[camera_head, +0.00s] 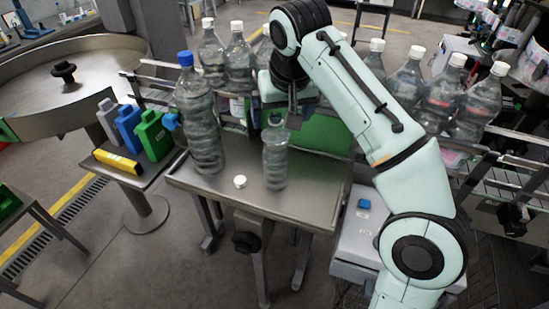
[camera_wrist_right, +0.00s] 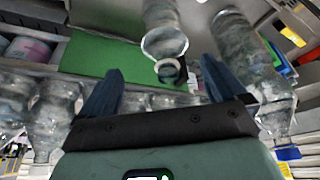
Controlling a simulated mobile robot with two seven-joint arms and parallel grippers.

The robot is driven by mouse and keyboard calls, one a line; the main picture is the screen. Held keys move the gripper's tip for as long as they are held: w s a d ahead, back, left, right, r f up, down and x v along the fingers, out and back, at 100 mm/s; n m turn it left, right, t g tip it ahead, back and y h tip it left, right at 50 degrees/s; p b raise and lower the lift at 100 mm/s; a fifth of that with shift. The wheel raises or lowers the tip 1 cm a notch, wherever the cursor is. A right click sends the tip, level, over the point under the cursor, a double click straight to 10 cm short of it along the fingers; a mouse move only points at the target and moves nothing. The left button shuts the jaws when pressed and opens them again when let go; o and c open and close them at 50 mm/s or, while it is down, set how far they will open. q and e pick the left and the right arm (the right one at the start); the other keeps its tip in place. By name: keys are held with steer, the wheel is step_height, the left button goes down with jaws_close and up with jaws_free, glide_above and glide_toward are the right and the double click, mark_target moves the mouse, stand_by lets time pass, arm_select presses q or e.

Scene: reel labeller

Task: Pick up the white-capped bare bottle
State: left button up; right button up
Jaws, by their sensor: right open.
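My right gripper (camera_head: 284,112) is open and empty, just above a small clear bottle (camera_head: 275,163) on the metal table. In the wrist view that bottle (camera_wrist_right: 164,30) shows between and beyond the two fingers (camera_wrist_right: 160,88), and its neck looks uncapped. A loose white cap (camera_head: 240,181) lies on the table left of it. Clear bottles with white caps stand behind the table, such as one (camera_head: 239,62) left of my arm and others (camera_head: 407,82) right of it. Whether each bears a label is hard to tell. My left gripper is out of view.
A tall blue-capped bottle (camera_head: 201,125) stands on the table's left part. A round metal turntable (camera_head: 60,95) is at the left. The table's front (camera_head: 215,187) is mostly clear.

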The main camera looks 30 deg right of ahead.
mark_target(275, 129)
steer(key=shift+f, duration=0.85)
steer(key=w+f, duration=0.1)
steer(key=f, duration=0.1)
steer(key=w+f+b, duration=0.1)
steer(key=shift+w+f, duration=0.4)
steer(key=shift+f, duration=0.45)
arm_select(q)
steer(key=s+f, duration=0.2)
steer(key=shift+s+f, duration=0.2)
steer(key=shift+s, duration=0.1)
arm_select(e)
steer(key=shift+w, duration=0.15)
steer(key=shift+c, duration=0.9)
steer(key=c, duration=0.6)
steer(key=shift+r, duration=0.1)
jaws_close()
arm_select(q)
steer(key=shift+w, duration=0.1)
